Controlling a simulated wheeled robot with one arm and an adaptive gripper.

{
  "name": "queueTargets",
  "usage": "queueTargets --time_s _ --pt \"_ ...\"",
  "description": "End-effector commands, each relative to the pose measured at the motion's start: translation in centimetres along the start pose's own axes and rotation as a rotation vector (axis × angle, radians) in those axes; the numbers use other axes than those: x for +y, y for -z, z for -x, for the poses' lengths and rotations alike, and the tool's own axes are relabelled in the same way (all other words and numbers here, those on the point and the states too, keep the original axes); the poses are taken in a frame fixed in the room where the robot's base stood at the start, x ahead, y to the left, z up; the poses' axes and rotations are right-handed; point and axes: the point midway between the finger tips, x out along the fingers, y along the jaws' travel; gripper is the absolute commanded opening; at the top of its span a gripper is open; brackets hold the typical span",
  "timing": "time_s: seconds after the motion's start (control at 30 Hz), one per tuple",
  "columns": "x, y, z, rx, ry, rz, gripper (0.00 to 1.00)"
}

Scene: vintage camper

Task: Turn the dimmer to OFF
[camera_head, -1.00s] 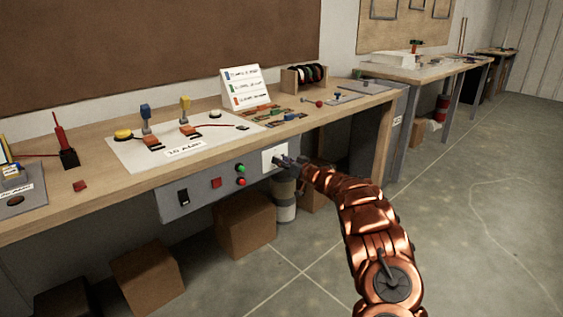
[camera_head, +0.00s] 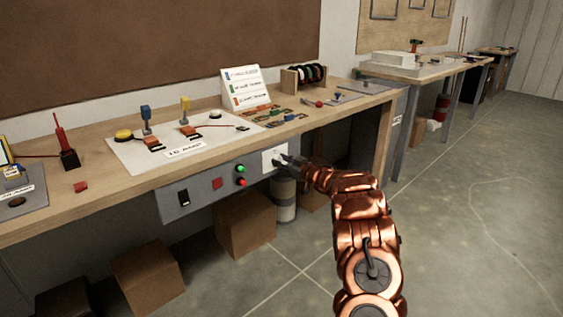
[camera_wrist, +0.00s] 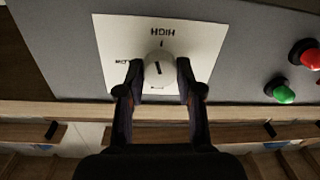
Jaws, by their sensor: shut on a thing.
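The dimmer is a pale round knob (camera_wrist: 158,74) on a white plate (camera_wrist: 205,42), set in a grey panel. A short dark mark shows on the knob's face. "HIGH" reads upside down at the plate's top in the wrist view. Another label at the left is partly hidden by a finger, and the plate's lower part is hidden too. My gripper (camera_wrist: 158,78) is shut on the knob, one finger on each side. In the head view my gripper (camera_head: 284,160) is at the plate (camera_head: 268,157), and it hides the knob.
A green button (camera_wrist: 284,94) and a red button (camera_wrist: 305,54) are right of the plate in the wrist view. The panel also has a black rocker switch (camera_head: 183,198). The wooden bench top (camera_head: 110,182) overhangs it. Boxes (camera_head: 246,222) and a canister (camera_head: 284,198) stand below.

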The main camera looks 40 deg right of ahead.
Motion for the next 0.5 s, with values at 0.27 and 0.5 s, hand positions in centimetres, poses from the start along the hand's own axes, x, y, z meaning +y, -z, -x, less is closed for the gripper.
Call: queueTargets --time_s 0.27,0.5 --pt "-0.23 -0.23 -0.09 -0.014 0.0 0.26 0.01" --pt "-0.2 -0.35 -0.03 -0.027 -0.004 0.488 0.01"
